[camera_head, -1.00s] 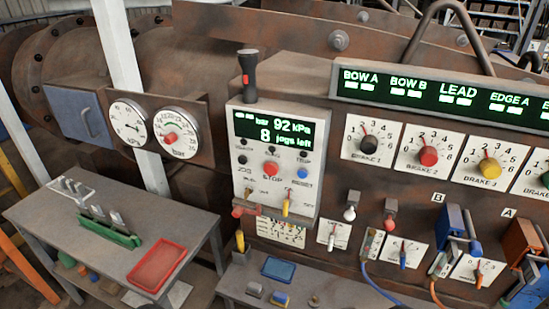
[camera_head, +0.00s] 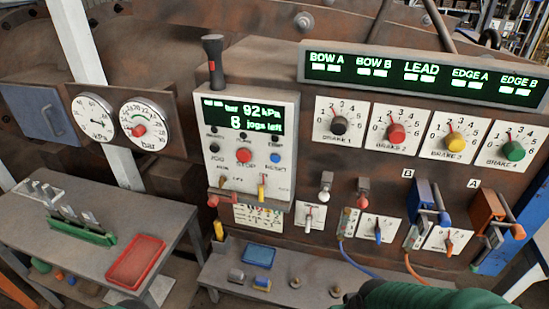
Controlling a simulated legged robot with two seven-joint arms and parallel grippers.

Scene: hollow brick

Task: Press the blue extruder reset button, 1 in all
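The blue reset button (camera_head: 276,158) is a small round knob on the grey control box (camera_head: 248,190), above the RESET label. It sits to the right of the larger red STOP button (camera_head: 244,155) and below the lit display (camera_head: 247,115), which reads 92 kPa and 8 jogs left. Nothing covers the blue button, and nothing touches it. I see no fingertips of my left or right gripper. A dark green rounded part shows at the bottom edge, right of the middle; no gripper fingers can be made out on it.
A shelf (camera_head: 225,278) with small parts lies below. A side table (camera_head: 75,262) with a red tray (camera_head: 136,262) stands left.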

